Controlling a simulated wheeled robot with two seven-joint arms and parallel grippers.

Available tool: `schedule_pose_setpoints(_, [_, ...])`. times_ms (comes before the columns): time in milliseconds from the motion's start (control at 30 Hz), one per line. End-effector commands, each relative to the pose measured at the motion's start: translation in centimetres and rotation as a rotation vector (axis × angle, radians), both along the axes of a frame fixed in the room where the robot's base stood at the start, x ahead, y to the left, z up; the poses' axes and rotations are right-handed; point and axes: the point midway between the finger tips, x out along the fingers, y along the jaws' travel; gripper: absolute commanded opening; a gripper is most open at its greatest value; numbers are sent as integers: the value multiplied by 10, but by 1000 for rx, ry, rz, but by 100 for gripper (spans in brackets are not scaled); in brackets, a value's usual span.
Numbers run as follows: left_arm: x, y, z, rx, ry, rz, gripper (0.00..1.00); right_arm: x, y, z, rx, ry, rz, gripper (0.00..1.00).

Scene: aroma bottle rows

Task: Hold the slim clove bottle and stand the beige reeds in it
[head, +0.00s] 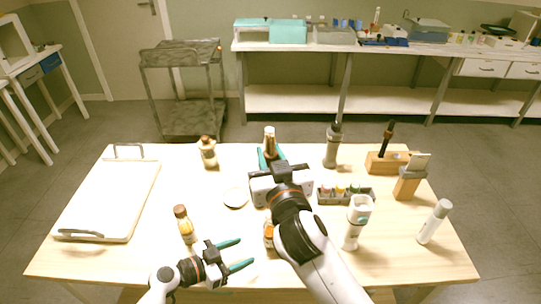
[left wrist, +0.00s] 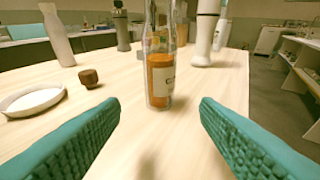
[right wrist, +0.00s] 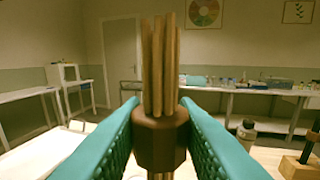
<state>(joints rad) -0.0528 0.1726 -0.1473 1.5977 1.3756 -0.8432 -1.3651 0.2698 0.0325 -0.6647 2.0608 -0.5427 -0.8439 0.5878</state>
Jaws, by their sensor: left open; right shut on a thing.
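The slim clove bottle (head: 268,236), clear with amber liquid and a pale label, stands upright on the table, partly hidden by my right arm. In the left wrist view the bottle (left wrist: 160,82) is ahead, between the lines of the fingers; its top is cut off. My left gripper (head: 247,252) is open and empty, left of the bottle and apart from it. My right gripper (right wrist: 160,135) is shut on the brown collar of the beige reeds (right wrist: 160,65), which point upward. The reeds (head: 269,136) are held above the table's far part, away from the bottle.
A white dish (head: 235,198) and a brown cap (left wrist: 89,77) lie near the bottle. Another amber bottle (head: 186,226) stands left of my left gripper. A white bottle (head: 356,224) and a small grey rack (head: 345,197) stand to the right. A tray (head: 112,200) fills the left side.

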Motion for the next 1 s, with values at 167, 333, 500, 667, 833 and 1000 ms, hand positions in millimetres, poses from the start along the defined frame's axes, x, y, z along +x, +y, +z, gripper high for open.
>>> schedule_pose_setpoints(167, [10, -14, -4, -2, 0, 0, 56, 0, 0, 0, 0, 0, 0, 6])
schedule_pose_setpoints(333, [23, -34, -11, -2, 0, -1, 56, 0, 0, 0, 0, 0, 0, 6])
schedule_pose_setpoints(500, [37, -53, -19, -1, 0, -1, 56, 0, 0, 0, 0, 0, 0, 6])
schedule_pose_setpoints(667, [46, -67, -24, -1, -1, 0, 56, 0, 0, 0, 0, 0, 0, 6])
schedule_pose_setpoints(833, [52, -75, -28, 0, 0, 0, 56, 0, 0, 0, 0, 0, 0, 6])
schedule_pose_setpoints(1000, [53, -77, -29, 1, 0, 0, 56, 0, 0, 0, 0, 0, 0, 6])
